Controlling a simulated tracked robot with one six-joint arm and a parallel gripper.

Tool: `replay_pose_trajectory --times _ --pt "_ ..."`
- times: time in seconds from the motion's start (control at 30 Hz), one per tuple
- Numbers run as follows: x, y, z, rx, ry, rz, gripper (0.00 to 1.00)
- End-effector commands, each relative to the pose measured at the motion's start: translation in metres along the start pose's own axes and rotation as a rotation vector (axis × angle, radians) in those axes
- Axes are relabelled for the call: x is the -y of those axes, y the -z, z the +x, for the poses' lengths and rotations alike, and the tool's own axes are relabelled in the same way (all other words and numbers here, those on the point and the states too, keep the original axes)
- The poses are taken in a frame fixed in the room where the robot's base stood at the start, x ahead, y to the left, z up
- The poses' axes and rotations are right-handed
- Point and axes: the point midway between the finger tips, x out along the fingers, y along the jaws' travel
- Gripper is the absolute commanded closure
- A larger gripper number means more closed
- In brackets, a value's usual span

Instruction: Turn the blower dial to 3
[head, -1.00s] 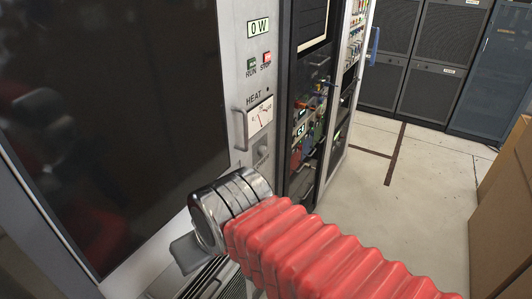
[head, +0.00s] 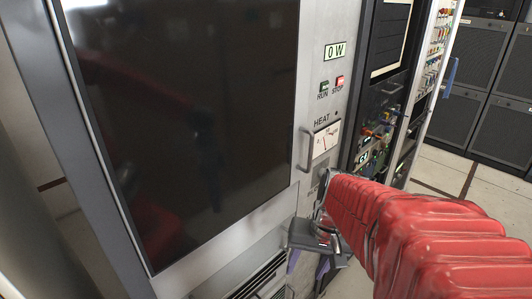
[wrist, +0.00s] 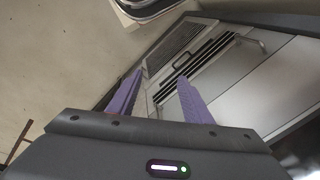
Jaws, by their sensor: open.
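The blower dial is a small grey knob on the narrow panel below the HEAT meter (head: 326,138). In the head view my red-sleeved arm crosses that spot, so the dial is mostly hidden and its setting cannot be read. My gripper (head: 308,266) is below the meter, in front of the lower part of the grey cabinet, with its purple fingers pointing down. In the wrist view my gripper (wrist: 160,76) is open with nothing between the fingers. They point towards the cabinet's lower vents, and no dial can be made out there.
A vertical handle (head: 306,150) stands out left of the meter. RUN (head: 323,88) and STOP (head: 340,82) buttons sit above it, under a 0 W display (head: 335,50). A large dark panel (head: 190,110) fills the left. An equipment rack stands to the right; floor shows beyond it.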

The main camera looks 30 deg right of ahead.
Motion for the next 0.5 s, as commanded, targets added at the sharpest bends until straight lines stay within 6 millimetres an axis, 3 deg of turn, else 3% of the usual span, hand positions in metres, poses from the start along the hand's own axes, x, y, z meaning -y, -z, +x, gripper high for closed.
replay_pose_trajectory --times 0.5 --pt "-0.046 0.038 0.045 0.160 0.321 0.204 0.55"
